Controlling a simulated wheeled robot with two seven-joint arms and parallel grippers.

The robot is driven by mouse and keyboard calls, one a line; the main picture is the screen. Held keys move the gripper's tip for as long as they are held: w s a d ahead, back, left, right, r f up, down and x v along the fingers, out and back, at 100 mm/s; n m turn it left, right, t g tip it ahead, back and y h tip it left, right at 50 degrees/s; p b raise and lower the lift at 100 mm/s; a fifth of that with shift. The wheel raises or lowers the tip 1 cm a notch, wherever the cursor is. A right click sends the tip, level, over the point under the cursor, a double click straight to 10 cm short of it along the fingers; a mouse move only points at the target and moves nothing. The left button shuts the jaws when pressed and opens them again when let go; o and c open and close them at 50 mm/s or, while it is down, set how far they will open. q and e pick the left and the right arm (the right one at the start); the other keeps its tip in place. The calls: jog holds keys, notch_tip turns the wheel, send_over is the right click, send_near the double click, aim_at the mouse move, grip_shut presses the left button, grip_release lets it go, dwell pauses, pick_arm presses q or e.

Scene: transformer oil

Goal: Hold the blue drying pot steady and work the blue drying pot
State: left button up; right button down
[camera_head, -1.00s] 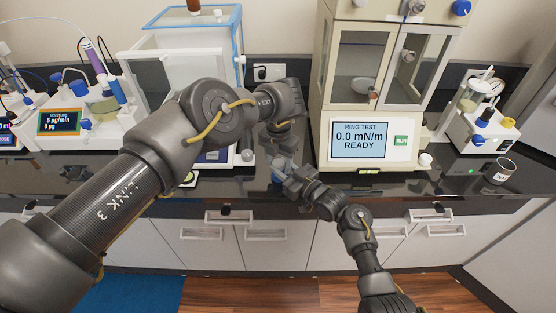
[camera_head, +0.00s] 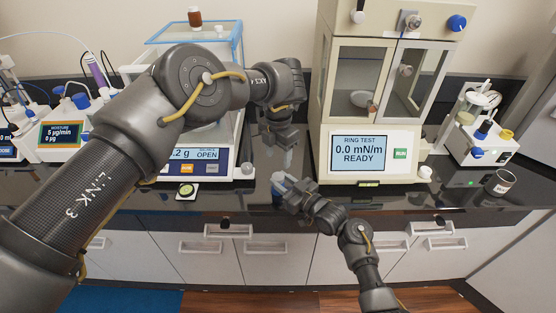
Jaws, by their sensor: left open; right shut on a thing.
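The blue drying pot (camera_head: 277,197) is a small bluish thing at the front of the dark bench, between the balance and the ring-test machine. My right gripper (camera_head: 284,188) is shut on it from the right and hides most of it. My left gripper (camera_head: 280,160) is open and points down, just above and behind the pot. A gap seems to lie between its fingers and the pot. The pot's lid or top cannot be made out.
The balance (camera_head: 205,157), reading OPEN, stands left behind my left arm. The ring-test machine (camera_head: 372,155), reading READY, stands right.

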aim_at(279, 176)
pick_arm(q)
jog(key=shift+f, duration=4.1)
jog(key=shift+c, duration=0.4)
jog(key=c, duration=0.9)
jog(key=shift+n, duration=1.4)
jog(key=shift+c, duration=0.2)
jog(key=o, duration=1.1)
jog(key=shift+c, duration=0.2)
jog(key=shift+d, duration=0.1)
jog(key=shift+r, duration=2.3)
